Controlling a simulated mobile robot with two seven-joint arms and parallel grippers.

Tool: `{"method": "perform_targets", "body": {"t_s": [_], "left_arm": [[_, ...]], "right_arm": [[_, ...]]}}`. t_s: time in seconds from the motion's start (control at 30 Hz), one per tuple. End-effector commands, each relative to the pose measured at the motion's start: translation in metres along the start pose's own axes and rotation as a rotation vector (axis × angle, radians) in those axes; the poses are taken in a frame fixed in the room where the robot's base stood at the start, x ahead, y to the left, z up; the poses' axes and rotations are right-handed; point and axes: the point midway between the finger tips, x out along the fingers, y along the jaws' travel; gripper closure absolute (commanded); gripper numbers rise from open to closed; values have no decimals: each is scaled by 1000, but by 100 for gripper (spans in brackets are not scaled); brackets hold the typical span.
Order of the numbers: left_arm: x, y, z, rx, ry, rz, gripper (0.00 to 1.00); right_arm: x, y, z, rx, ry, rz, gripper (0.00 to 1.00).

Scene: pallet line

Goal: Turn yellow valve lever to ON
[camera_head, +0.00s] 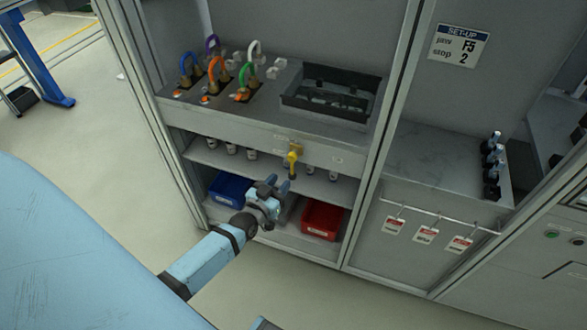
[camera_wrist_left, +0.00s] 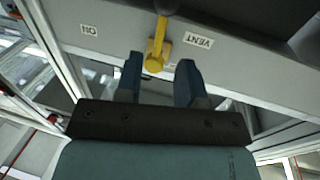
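The yellow valve lever (camera_head: 292,163) hangs down from its pivot on the front panel of the cabinet shelf. In the left wrist view the lever (camera_wrist_left: 160,35) shows just beyond the fingertips, between an ON label (camera_wrist_left: 89,30) and a VENT label (camera_wrist_left: 198,41), which appear upside down. The lever points along neither label. My left gripper (camera_head: 272,184) is just below and left of the lever in the head view. My right gripper is not in view.
Above the lever are several coloured hose loops (camera_head: 219,68) and a dark tray (camera_head: 331,94). Below stand a blue bin (camera_head: 229,189) and a red bin (camera_head: 322,220). A cabinet post (camera_head: 385,130) rises to the right. Tags (camera_head: 426,235) hang from a rail farther right.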

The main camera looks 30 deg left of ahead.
Motion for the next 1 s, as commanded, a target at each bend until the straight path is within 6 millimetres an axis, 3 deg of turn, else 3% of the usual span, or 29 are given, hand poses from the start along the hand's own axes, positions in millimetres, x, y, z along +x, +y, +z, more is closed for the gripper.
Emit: {"method": "perform_targets", "body": {"t_s": [0.1, 0.33, 0.77, 0.8, 0.93, 1.0], "left_arm": [[28, 0, -1, 0, 3, 0, 64], [62, 0, 0, 0, 0, 0, 64], [74, 0, 0, 1, -1, 1, 64], [74, 0, 0, 0, -1, 1, 67], [74, 0, 0, 0, -1, 0, 97], [74, 0, 0, 0, -1, 0, 100]], "right_arm": [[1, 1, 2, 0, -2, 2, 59], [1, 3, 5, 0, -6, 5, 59], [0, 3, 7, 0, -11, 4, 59], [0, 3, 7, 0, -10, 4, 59], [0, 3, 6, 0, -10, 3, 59], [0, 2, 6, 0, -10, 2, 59]]}}
